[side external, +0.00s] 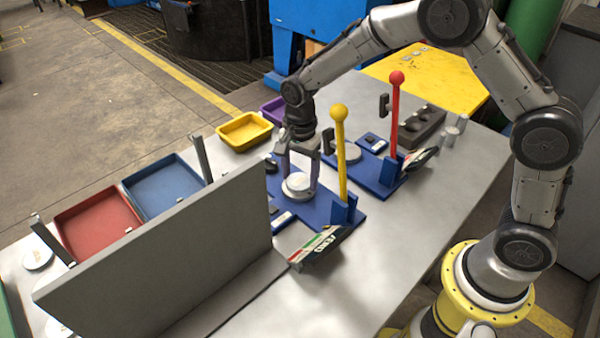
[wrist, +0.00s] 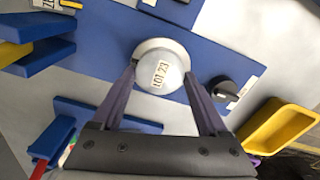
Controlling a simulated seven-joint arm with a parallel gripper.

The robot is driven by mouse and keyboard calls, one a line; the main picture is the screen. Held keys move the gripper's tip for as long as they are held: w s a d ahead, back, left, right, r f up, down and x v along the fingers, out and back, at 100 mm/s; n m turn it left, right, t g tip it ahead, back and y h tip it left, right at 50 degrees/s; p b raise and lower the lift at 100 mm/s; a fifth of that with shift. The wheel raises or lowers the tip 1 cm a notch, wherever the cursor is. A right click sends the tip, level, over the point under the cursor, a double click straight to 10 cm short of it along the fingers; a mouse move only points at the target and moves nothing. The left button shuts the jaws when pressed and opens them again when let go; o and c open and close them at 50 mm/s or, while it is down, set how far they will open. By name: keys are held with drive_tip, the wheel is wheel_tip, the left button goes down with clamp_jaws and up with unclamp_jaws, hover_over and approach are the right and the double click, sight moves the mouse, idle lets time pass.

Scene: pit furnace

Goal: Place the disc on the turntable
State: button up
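The disc (wrist: 160,72) is pale grey and round, with a "LOT 23" label on its top. In the side view the disc (side external: 297,182) lies flat at the blue base of the yellow-knobbed lever. My gripper (side external: 299,186) points down with a finger on each side of the disc. In the wrist view, the fingertips of my gripper (wrist: 160,70) meet its opposite edges. A silver round rim, seemingly the turntable (wrist: 157,43), shows just beyond and under the disc. The disc covers most of it, and I cannot tell whether the two touch.
The yellow-knobbed lever (side external: 340,150) stands close right of my gripper. A red-knobbed lever (side external: 395,115) is on another blue base behind. A tall grey panel (side external: 165,255) stands in front. Yellow (side external: 243,131), blue (side external: 163,186) and red (side external: 98,222) trays line the far edge.

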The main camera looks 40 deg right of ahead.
sight(300, 179)
drive_tip(key=shift+o, duration=1.4)
wheel_tip(300, 179, up, 12)
drive_tip(key=shift+r, duration=0.2)
